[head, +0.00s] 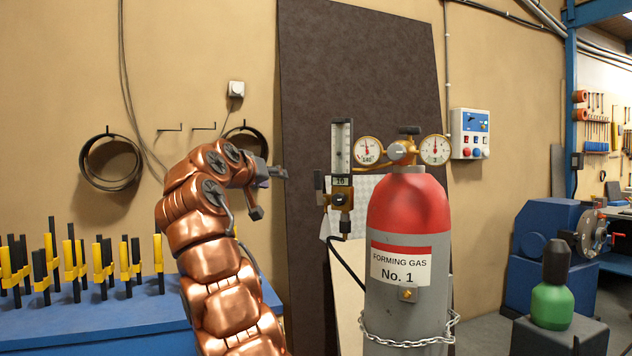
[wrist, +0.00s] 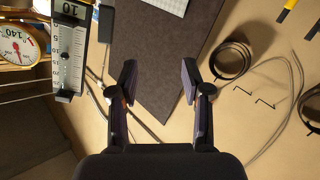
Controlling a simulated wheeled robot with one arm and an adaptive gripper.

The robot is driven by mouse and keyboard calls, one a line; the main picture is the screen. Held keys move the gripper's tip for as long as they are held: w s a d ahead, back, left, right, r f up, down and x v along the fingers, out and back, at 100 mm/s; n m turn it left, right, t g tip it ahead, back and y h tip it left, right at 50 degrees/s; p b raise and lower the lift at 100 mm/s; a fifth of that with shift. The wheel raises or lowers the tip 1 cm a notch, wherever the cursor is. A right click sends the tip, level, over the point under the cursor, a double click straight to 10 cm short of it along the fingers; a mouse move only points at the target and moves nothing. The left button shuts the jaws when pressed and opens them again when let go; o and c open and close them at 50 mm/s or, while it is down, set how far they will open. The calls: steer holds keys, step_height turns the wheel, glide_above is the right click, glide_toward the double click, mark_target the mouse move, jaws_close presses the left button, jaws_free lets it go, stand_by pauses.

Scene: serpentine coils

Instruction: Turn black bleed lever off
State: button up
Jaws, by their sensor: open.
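The black bleed lever (head: 319,187) appears as a small dark upright piece on the left side of the brass valve (head: 341,198) under the flowmeter (head: 341,147). In the wrist view, a dark bar beside the flowmeter (wrist: 71,45) looks like the lever (wrist: 105,23). My gripper (head: 269,193) is open and empty, left of the lever and apart from it. In the wrist view, the two fingers of my gripper (wrist: 158,80) stand wide apart with nothing between them.
The red and grey forming gas cylinder (head: 408,210) with two round gauges (head: 435,149) stands right of the flowmeter, held by a chain (head: 410,341). A dark panel (head: 310,70) leans on the wall behind. A blue bench (head: 100,335) with yellow and black clamps is at left.

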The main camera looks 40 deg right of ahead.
mark_target(317, 176)
steer(key=s+d+m+h+b, duration=0.1)
steer(key=s+d+m+h, duration=0.2)
steer(key=s+d+m, duration=0.2)
steer(key=shift+g, duration=0.4)
steer(key=p+x, duration=0.2)
steer(key=x, duration=0.5)
steer(key=shift+d, duration=0.3)
jaws_close()
